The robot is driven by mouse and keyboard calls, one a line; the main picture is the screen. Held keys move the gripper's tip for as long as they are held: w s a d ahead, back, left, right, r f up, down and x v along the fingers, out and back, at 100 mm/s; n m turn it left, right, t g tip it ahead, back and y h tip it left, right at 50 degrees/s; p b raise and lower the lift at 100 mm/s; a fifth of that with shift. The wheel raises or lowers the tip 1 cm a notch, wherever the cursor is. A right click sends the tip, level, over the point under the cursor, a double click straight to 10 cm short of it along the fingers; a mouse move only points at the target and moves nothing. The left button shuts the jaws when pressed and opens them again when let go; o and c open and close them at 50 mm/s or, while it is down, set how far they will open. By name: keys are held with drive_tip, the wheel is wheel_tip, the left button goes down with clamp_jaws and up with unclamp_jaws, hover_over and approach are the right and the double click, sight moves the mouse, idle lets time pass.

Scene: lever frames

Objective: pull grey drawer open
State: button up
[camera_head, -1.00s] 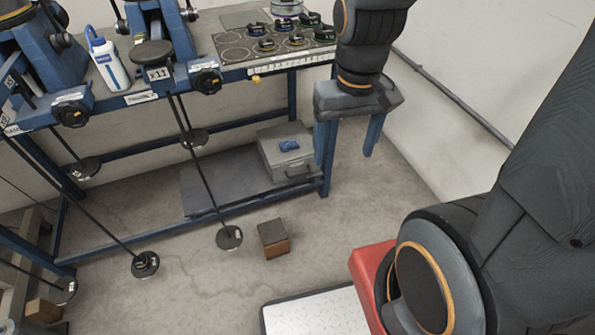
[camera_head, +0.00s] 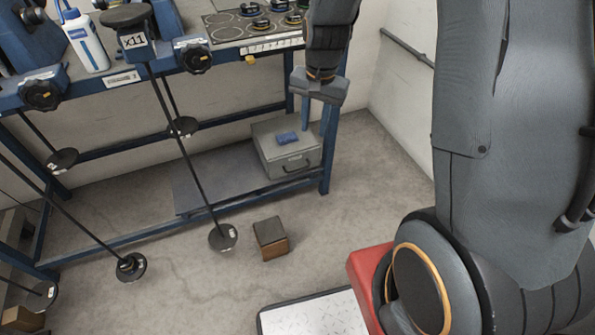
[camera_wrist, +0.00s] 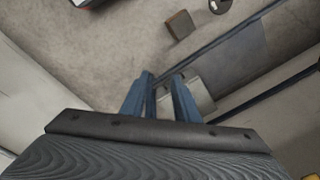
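The grey drawer (camera_head: 292,166) is the front of a grey metal box on the low shelf under the workbench, with a handle on its face. It looks shut. A blue object (camera_head: 287,138) lies on top of the box. My gripper (camera_head: 318,115) hangs above and just right of the box, apart from the handle, with its blue fingers pointing down. In the wrist view my gripper (camera_wrist: 162,97) shows its two fingers spread with nothing between them. The grey box (camera_wrist: 200,94) is partly hidden behind the right finger there.
A blue bench leg (camera_head: 326,165) stands close right of the box. A brown block (camera_head: 270,238) lies on the floor in front of the shelf. Black discs on rods (camera_head: 223,237) hang to the left. A wall bounds the right.

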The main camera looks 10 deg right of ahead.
drive_tip(key=w+f+m+b, duration=0.45)
drive_tip(key=w+f, duration=0.55)
drive_tip(key=f, duration=0.4)
drive_tip(key=m+t+b, duration=0.1)
drive_tip(key=m+b, duration=0.4)
drive_tip(key=b, duration=0.1)
approach(298, 165)
drive_tip(key=s+a+r, duration=0.1)
drive_tip(key=s+r, duration=0.2)
drive_tip(key=s, duration=0.1)
drive_tip(key=f, duration=0.2)
drive_tip(key=w+f, duration=0.1)
drive_tip(key=f, duration=0.2)
drive_tip(key=f+b, duration=0.1)
drive_tip(key=f, duration=0.1)
drive_tip(key=shift+w+a+f, duration=0.1)
drive_tip(key=shift+w+f, duration=0.15)
drive_tip(key=shift+f, duration=0.15)
clamp_jaws()
